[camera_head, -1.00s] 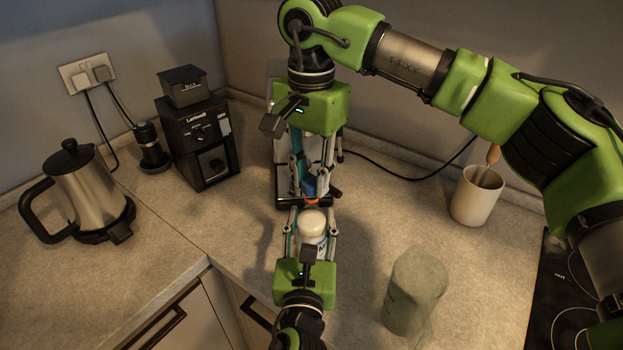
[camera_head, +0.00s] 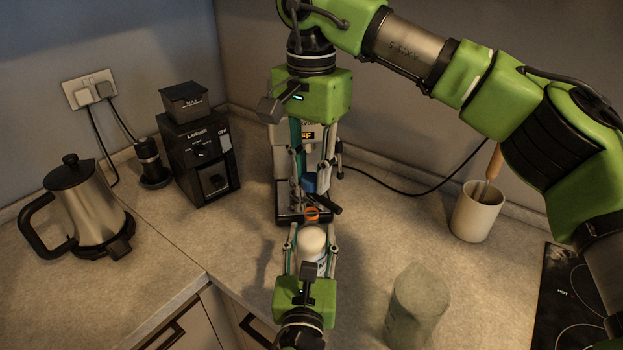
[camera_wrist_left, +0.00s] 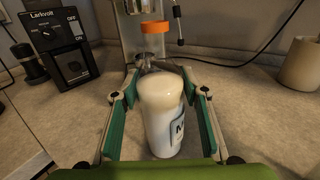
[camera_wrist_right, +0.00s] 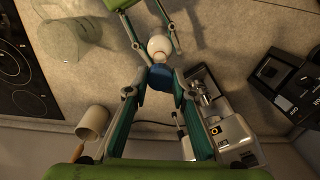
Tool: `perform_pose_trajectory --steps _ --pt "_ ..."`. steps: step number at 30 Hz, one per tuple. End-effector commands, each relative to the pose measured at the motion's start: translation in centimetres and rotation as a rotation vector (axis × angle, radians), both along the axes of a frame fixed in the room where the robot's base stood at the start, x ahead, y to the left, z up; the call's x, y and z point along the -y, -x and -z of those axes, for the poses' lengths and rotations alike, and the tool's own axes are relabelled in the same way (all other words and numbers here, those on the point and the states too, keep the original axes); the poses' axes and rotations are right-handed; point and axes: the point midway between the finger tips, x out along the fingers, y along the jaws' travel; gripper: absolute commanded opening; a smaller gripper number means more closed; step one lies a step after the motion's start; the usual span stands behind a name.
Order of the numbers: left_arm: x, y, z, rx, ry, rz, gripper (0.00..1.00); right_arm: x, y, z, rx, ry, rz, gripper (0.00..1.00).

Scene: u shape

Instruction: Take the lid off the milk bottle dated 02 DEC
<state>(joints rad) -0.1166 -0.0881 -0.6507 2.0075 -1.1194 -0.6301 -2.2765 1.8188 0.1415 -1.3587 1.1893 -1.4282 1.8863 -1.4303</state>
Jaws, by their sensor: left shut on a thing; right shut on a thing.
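A white milk bottle (camera_head: 312,243) stands in my left gripper (camera_head: 311,232), low in the head view. My left gripper is shut around the bottle. My right gripper (camera_head: 312,186) is above and behind the bottle, shut on a blue lid (camera_head: 309,182). The lid also shows between the fingers in the right wrist view (camera_wrist_right: 160,77), apart from the bottle.
A coffee machine (camera_wrist_right: 222,133) stands behind the grippers, partly hidden. A grinder (camera_head: 205,155) and a steel kettle (camera_head: 88,205) are at left. A greyish clear jug (camera_head: 415,305) and a beige mug (camera_head: 477,212) are at right, near a black hob (camera_head: 555,290).

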Motion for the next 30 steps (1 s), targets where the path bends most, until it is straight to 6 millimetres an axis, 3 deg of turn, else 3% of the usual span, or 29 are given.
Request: perform_pose_trajectory --steps 2,3,4,17,20,30 --pt "0.0 0.0 0.2 -0.003 0.000 0.000 0.00 0.0 0.0 0.0 0.000 0.000 0.000 0.00" --pt "0.0 0.0 0.1 -0.003 0.000 0.000 0.51 0.0 0.0 0.0 0.000 0.000 0.000 0.00" --pt "0.0 0.0 0.1 -0.003 0.000 0.000 0.59 0.0 0.0 0.0 0.000 0.000 0.000 0.00" --pt "0.0 0.5 0.1 -0.002 -0.001 0.000 0.60 0.0 0.0 0.1 0.000 0.000 0.001 0.00" --pt "-0.1 1.8 0.2 -0.003 0.000 0.001 0.60 0.0 0.0 0.1 0.000 0.000 0.001 0.00" --pt "-0.7 8.9 0.2 -0.006 0.000 0.001 0.60 0.0 0.0 0.1 0.000 0.000 0.001 0.00"
